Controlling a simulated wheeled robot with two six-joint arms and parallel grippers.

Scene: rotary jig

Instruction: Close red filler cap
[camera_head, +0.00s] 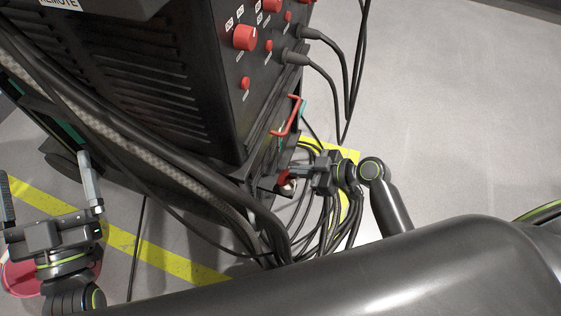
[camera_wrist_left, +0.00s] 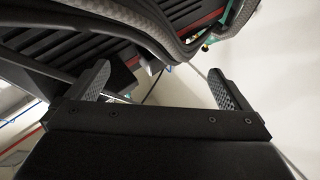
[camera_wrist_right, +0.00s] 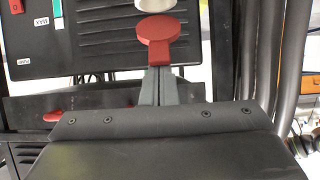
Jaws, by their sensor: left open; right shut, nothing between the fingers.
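The red filler cap (camera_wrist_right: 158,30) is a round red disc with a short red tab below it, in the right wrist view. A white filler neck (camera_wrist_right: 155,5) shows just beyond it, cut by the top edge. I cannot tell whether cap and neck touch. In the head view the cap (camera_head: 283,176) is small, low on the machine's side. My right gripper (camera_head: 297,168) is shut and empty beside it. Its fingertips (camera_wrist_right: 160,70) are right at the tab, partly hidden by it; contact is unclear. My left gripper (camera_head: 45,172) is open and empty at the far left.
The black machine (camera_head: 180,90) carries red knobs (camera_head: 245,38), plugged cables and a red bracket (camera_head: 287,118). Thick hoses (camera_head: 150,160) run down its front. Several loose cables (camera_head: 335,225) hang around my right wrist. Floor at the right is clear.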

